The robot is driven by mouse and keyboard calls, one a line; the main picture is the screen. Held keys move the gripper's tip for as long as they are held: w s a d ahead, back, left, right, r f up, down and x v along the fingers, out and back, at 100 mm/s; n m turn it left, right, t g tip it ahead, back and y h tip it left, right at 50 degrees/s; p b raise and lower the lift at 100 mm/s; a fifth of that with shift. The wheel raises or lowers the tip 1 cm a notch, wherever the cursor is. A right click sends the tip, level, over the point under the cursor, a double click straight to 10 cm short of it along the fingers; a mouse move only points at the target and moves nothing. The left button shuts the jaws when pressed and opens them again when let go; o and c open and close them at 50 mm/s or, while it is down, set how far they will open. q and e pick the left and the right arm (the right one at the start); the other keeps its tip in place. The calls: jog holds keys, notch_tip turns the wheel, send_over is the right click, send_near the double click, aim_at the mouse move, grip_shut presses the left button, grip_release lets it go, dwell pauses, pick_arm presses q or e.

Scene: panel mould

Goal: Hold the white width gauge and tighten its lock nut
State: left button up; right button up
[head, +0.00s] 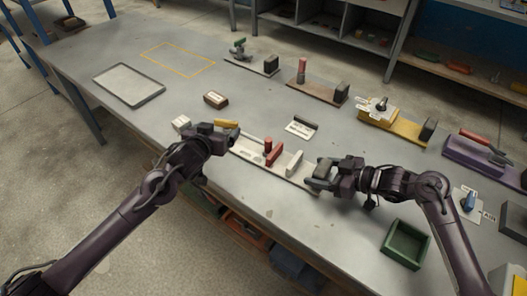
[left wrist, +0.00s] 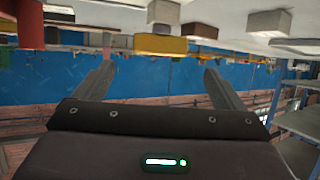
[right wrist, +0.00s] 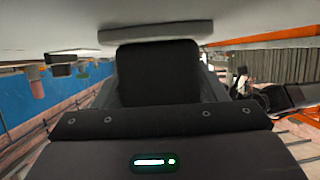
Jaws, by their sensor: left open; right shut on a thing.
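The white width gauge (head: 262,157) lies near the table's front edge in the head view. It carries a red lever (head: 274,155), a small red upright piece and a white block (head: 294,162). I cannot tell which part is the lock nut. My right gripper (head: 318,175) is shut on the dark block (right wrist: 158,72) at the gauge's right end; this block fills the space between its fingers in the right wrist view. My left gripper (head: 222,134) is open at the gauge's left end, beside a yellow piece (head: 228,124). Its spread fingers (left wrist: 157,82) hold nothing in the left wrist view.
Other gauges stand behind: brown (head: 316,90), yellow (head: 393,120) and purple (head: 478,157). A green tray (head: 405,244) is at front right, a grey tray (head: 129,84) at back left. A brown block (head: 215,100) and a white label lie near the gauge. Table front left is clear.

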aim_at(225, 122)
pick_arm(q)
jog(key=x, duration=0.7)
jog(key=shift+w+d+f, duration=0.1)
jog(key=shift+w+f, duration=0.1)
jog(key=shift+w, duration=0.15)
dwell(0.6)
jog(key=c, duration=1)
